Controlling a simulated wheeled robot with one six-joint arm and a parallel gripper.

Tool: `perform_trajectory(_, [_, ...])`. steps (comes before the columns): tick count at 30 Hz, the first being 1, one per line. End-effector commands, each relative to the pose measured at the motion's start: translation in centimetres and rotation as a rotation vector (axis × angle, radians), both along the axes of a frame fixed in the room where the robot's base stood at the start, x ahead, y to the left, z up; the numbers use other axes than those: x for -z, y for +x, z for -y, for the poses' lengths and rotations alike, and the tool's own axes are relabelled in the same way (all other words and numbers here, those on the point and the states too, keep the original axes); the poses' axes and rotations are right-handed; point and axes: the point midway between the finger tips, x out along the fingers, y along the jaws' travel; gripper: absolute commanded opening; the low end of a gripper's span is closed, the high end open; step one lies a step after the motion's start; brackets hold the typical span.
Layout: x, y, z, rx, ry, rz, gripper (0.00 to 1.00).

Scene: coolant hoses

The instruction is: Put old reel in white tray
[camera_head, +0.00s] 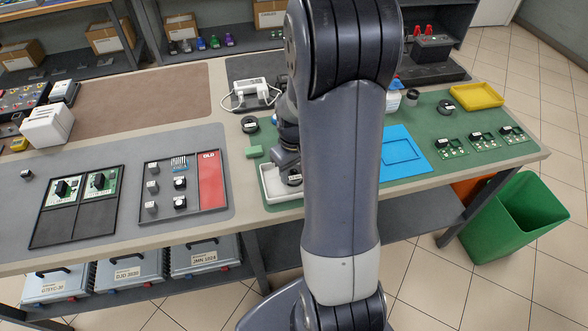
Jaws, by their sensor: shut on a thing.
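The white tray (271,194) lies on the green mat, partly hidden behind my arm. My gripper (291,169) points down over the tray, mostly covered by my own arm links. It is shut on a dark round reel with a white label (294,180), which shows just below the jaws, at or inside the tray. I cannot tell whether the reel touches the tray floor, and I cannot read its label. Another black reel (250,124) with a pale label stands on the mat behind the tray, apart from my gripper.
A small green block (254,152) lies just behind the tray. To the right are a blue mat (403,150), several green circuit boards (483,139) and a yellow tray (476,96). A black tray with a red "OLD" section (211,182) lies to the left. A green bin (520,215) stands on the floor.

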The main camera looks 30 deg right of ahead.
Motion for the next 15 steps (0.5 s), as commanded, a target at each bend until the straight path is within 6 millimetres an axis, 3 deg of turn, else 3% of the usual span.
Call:
perform_trajectory(7, [0.42, 0.01, 0.01, 0.000, 0.000, 0.000, 0.20])
perform_trajectory(8, [0.33, 0.00, 0.00, 0.000, 0.000, 0.000, 0.48])
perform_trajectory(15, [0.27, 0.00, 0.00, 0.000, 0.000, 0.000, 0.68])
